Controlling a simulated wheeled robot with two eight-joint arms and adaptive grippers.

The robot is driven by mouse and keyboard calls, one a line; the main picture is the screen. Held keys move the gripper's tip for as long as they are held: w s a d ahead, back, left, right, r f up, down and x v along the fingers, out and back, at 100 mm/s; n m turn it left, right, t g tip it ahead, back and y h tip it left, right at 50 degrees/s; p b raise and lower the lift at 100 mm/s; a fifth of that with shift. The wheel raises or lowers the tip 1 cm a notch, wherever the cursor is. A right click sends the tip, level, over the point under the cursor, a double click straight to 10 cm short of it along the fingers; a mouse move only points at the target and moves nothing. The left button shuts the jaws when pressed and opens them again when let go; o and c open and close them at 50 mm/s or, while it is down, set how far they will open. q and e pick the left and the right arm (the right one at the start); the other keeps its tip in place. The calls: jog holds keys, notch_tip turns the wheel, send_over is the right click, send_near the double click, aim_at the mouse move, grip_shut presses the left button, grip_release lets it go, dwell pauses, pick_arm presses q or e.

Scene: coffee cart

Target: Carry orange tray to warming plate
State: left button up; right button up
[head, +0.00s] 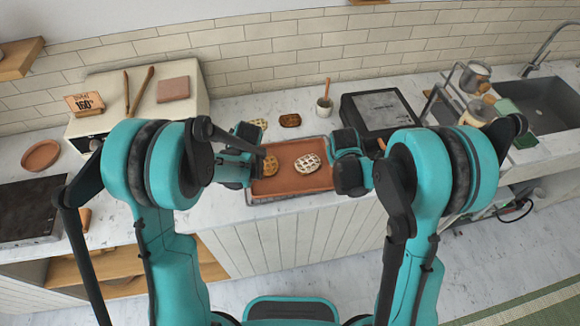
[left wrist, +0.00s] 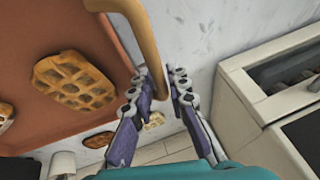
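The orange tray (head: 292,183) lies on the counter at centre in the head view, bearing waffle-like pastries. The left wrist view shows its corner (left wrist: 105,60) and a tan handle (left wrist: 150,50). My left gripper (head: 257,155) is at the tray's left end; in the wrist view its fingers (left wrist: 163,88) stand either side of the handle, with a slight gap on one side. My right gripper (head: 345,165) is at the tray's right end, its fingertips hidden. A cream appliance (head: 200,85) with a 160° sign stands left; I cannot tell if it is the warming plate.
A black-topped unit (head: 385,108) stands behind the tray to the right, and a dark cooktop (head: 28,205) lies at far left. A small cup (head: 324,106) stands behind the tray. A jar rack (head: 470,90) and sink (head: 545,105) are right.

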pick_arm(q)
grip_shut()
pick_arm(e)
grip_shut()
pick_arm(q)
jog(key=shift+r, duration=0.15)
pick_arm(e)
jog(key=shift+r, duration=0.15)
